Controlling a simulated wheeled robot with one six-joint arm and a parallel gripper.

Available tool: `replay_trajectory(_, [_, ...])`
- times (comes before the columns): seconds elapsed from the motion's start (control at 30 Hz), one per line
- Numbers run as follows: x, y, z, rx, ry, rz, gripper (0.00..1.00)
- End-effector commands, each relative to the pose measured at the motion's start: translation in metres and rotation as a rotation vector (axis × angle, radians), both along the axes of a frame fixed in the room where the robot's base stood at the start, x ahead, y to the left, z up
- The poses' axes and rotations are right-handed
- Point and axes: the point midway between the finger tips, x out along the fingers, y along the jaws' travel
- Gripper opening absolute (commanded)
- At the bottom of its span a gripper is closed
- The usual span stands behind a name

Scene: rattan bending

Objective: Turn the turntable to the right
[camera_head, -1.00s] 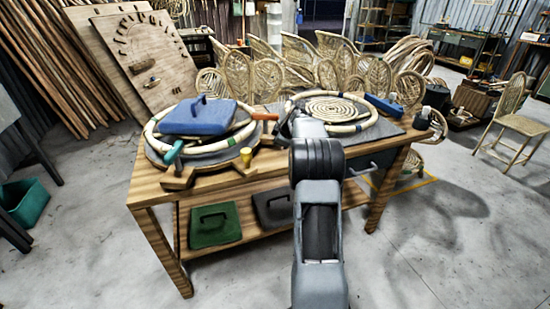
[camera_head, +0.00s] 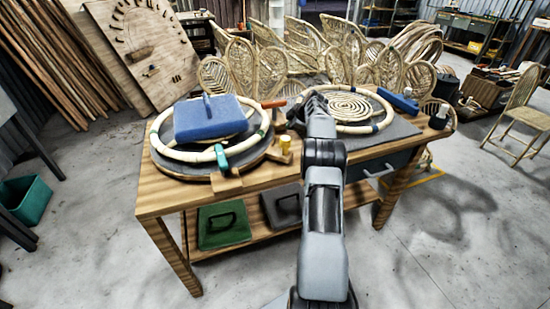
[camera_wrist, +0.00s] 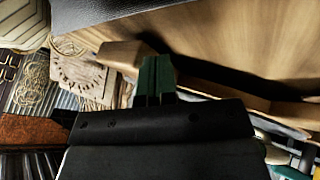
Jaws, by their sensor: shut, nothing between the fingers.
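The turntable (camera_head: 196,176) is a round grey-topped disc at the left of the workbench. It carries a pale rattan ring (camera_head: 170,150), a blue pad with a handle (camera_head: 210,120) and a teal clamp (camera_head: 222,156). Wooden tabs (camera_head: 228,184) stick out at its front and right edge, with a yellow peg (camera_head: 284,143) at the right one. My gripper (camera_head: 296,115) is beyond the peg, right of the turntable, partly hidden by my arm. In the wrist view my gripper's dark green fingers (camera_wrist: 156,76) are shut and empty, close to wooden surfaces; contact is unclear.
A rattan coil (camera_head: 349,105) lies inside a second ring on a dark mat at the bench's right. A blue tool (camera_head: 398,102) and a bottle (camera_head: 438,117) stand beyond. An orange-handled tool (camera_head: 274,103) lies between the rings. Woven rattan panels (camera_head: 240,65) stand behind.

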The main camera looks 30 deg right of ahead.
Motion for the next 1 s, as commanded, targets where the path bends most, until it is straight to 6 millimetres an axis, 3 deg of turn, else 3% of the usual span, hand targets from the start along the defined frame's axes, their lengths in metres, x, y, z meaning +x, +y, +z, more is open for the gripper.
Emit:
replay_trajectory(0.4, [-0.006, -0.015, 0.000, -0.001, 0.001, -0.017, 0.00])
replay_trajectory(1.0, [-0.014, -0.013, -0.005, -0.002, -0.001, -0.018, 0.00])
